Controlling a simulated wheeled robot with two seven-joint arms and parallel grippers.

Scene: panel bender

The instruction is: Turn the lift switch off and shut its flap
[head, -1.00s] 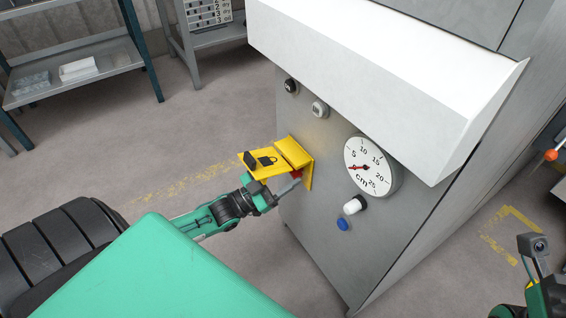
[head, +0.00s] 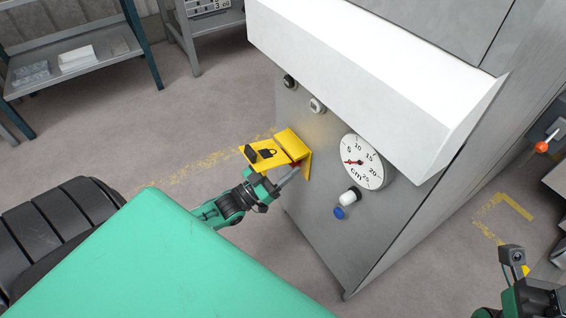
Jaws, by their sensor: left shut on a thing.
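The yellow flap (head: 265,154) of the lift switch stands open, sticking out from the grey machine front, with a black lock symbol and a black tab on it. Under it a small part of the red switch (head: 296,164) shows against the yellow backplate (head: 306,165). My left gripper (head: 287,178) is under the flap, its fingers at the red switch and shut on it; the fingertips are partly hidden by the flap. The switch's position cannot be told. My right gripper (head: 515,262) is at the lower right edge, partly cut off, away from the machine.
A round cm dial (head: 362,162) with a red needle is right of the switch. A white knob (head: 350,196) and a blue button (head: 340,212) are below it. A white hood (head: 370,75) overhangs the panel. A shelf (head: 75,65) stands back left; floor between is clear.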

